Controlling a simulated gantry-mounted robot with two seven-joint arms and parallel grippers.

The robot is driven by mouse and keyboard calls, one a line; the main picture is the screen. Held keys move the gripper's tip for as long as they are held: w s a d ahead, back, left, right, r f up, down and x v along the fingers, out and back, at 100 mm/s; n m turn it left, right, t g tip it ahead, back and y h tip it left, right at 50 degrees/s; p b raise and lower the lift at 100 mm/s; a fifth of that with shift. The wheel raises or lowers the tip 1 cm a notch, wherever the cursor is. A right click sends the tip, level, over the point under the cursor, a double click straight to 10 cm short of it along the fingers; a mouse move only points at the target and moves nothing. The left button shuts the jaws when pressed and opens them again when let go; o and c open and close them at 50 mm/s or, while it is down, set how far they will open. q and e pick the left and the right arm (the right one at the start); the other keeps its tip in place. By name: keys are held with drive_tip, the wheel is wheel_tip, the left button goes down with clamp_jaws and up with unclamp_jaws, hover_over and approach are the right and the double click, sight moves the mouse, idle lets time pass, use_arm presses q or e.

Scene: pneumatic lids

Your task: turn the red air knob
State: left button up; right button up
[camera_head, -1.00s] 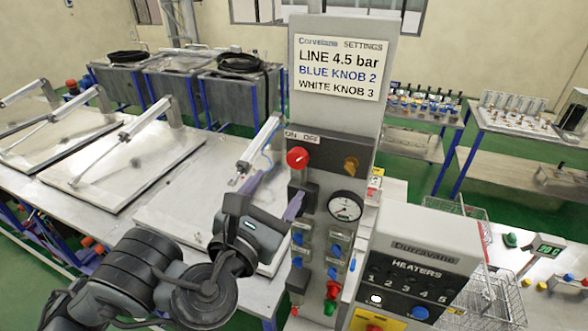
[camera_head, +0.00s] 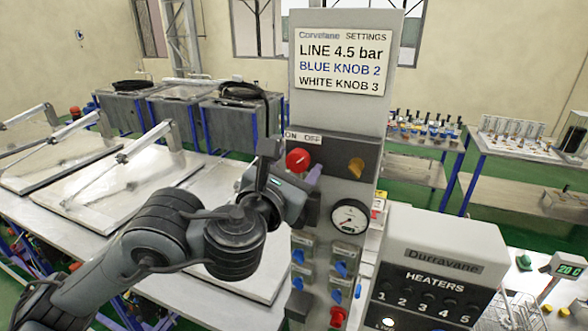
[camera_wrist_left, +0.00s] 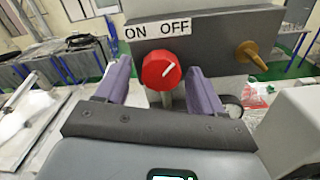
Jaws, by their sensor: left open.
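The red air knob (camera_head: 298,159) is on the upper left of the grey panel, under the ON and OFF label (camera_head: 303,138). In the left wrist view the red knob (camera_wrist_left: 161,70) has a white pointer mark slanting up to the right, toward OFF. My left gripper (camera_head: 290,170) is at the panel just below and around the knob. In the left wrist view its two purple fingers (camera_wrist_left: 158,85) are open, one on each side of the knob, with gaps between. I cannot tell how deep they reach. My right gripper is not in view.
A brass knob (camera_head: 356,167) sits right of the red knob, with a pressure gauge (camera_head: 350,217) below. Several blue valves (camera_head: 341,268) are lower on the panel. A heater box (camera_head: 430,262) stands at right. Metal lids (camera_head: 140,180) lie on the left table.

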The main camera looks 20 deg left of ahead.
use_arm(q)
drive_tip(key=c, duration=1.1)
drive_tip(key=shift+o, duration=0.2)
drive_tip(key=shift+n, duration=0.4)
drive_tip(key=n, duration=0.3)
drive_tip(key=shift+d+n, duration=0.15)
drive_tip(key=shift+n, duration=0.25)
drive_tip(key=n, duration=0.4)
drive_tip(key=shift+n, duration=0.3)
drive_tip(key=n, duration=0.4)
drive_tip(key=shift+d+b, duration=0.15)
drive_tip(key=shift+b, duration=0.2)
drive_tip(key=n, duration=0.4)
drive_tip(key=shift+r+n, duration=0.15)
drive_tip(key=shift+n, duration=0.15)
